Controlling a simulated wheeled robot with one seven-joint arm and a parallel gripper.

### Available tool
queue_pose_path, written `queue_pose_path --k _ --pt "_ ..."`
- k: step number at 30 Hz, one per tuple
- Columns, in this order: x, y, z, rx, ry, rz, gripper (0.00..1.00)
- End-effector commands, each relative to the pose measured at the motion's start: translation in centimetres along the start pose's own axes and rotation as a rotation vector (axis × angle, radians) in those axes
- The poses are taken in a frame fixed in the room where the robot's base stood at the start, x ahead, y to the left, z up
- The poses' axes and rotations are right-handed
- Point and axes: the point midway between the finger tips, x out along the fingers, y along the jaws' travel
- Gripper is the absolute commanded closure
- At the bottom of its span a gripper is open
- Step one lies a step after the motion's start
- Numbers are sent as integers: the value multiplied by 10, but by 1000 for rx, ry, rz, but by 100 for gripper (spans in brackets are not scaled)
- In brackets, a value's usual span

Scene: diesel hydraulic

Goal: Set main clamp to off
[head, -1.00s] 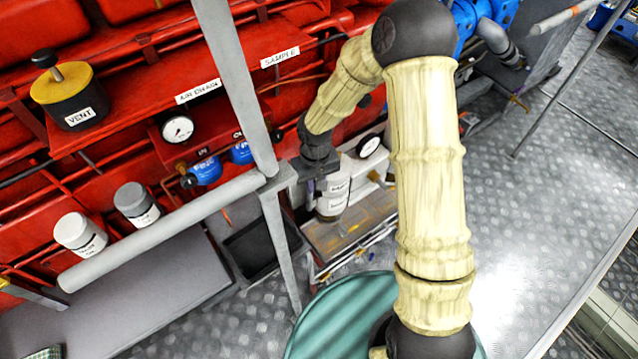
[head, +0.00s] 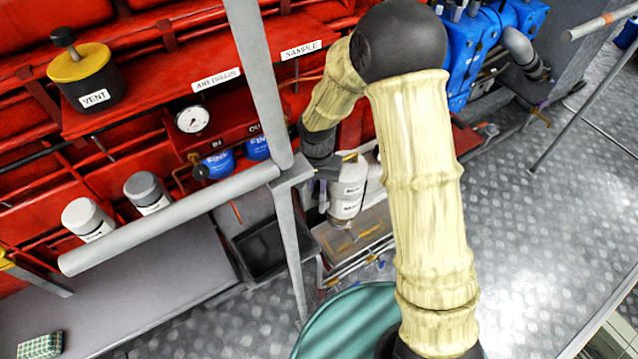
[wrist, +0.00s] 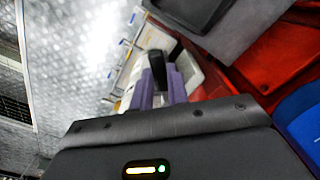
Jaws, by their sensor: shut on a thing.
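In the wrist view, the two purple fingers of my gripper (wrist: 161,88) are shut on a narrow black handle-like piece (wrist: 157,68). I take this piece to be the main clamp's lever, but no label on it can be read and its setting cannot be told. In the head view, my gripper (head: 334,172) is at the top of a white labelled cylinder (head: 347,192), right of the grey post. The held piece is too small and too covered by my arm to make out there.
A grey upright post (head: 262,85) and a grey horizontal rail (head: 170,220) stand left of my arm. Red panels carry a gauge (head: 192,119) and a VENT cap (head: 85,78). A teal drum (head: 335,325) stands below. Metal floor (head: 535,225) is open at the right.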

Motion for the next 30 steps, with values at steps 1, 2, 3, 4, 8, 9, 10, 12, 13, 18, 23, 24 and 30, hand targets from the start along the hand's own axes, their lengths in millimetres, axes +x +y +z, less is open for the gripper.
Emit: queue_pose_path --k 1,2,3,4,8,9,10,12,13,18,23,24,30 --pt "-1 -1 -1 1 3 -2 100" --pt "-1 -1 -1 1 3 -2 100" --pt "-1 -1 -1 1 3 -2 100" --pt "-1 0 -1 1 3 -2 100" --pt "-1 0 -1 0 3 -2 100" --pt "-1 0 -1 0 3 -2 78" --pt "-1 0 -1 0 3 -2 72" --pt "-1 0 -1 0 2 -1 62" --pt "-1 0 -1 0 2 -1 62" --pt "0 0 0 -1 1 0 62" --pt "0 0 0 -1 1 0 62" --pt "0 0 0 -2 1 0 62" --pt "-1 4 -1 -52 0 0 62"
